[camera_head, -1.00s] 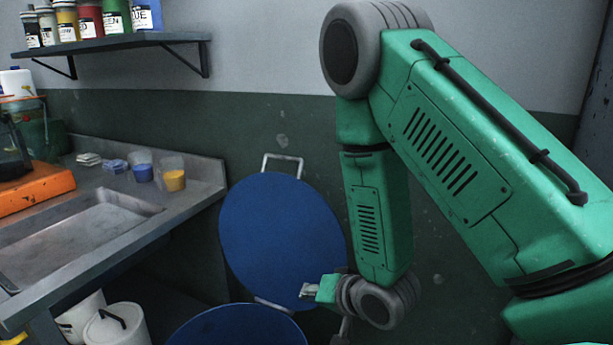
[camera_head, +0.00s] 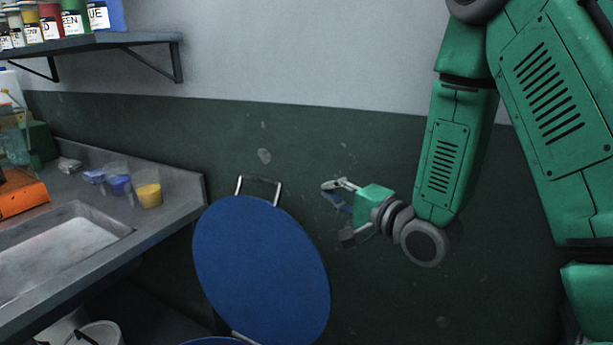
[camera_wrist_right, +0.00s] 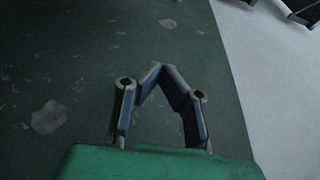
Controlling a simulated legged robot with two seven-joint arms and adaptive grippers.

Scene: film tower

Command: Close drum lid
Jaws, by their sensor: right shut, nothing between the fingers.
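The blue round drum lid (camera_head: 262,270) stands raised and open, leaning near the green wall, with a metal handle (camera_head: 260,182) at its top edge. A small blue part of the drum (camera_head: 210,342) shows at the bottom edge; the rest is out of frame. My right gripper (camera_head: 332,190) is to the right of the lid's upper edge, apart from it, near handle height. Its fingers meet at the tips in the right wrist view (camera_wrist_right: 155,68), with nothing between them. My left gripper is not in view.
A grey sink counter (camera_head: 150,235) stands at left with a yellow cup (camera_head: 149,195) and blue cups. A wall shelf (camera_head: 100,42) holds paint jars above it. A white bucket (camera_head: 97,334) is under the counter.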

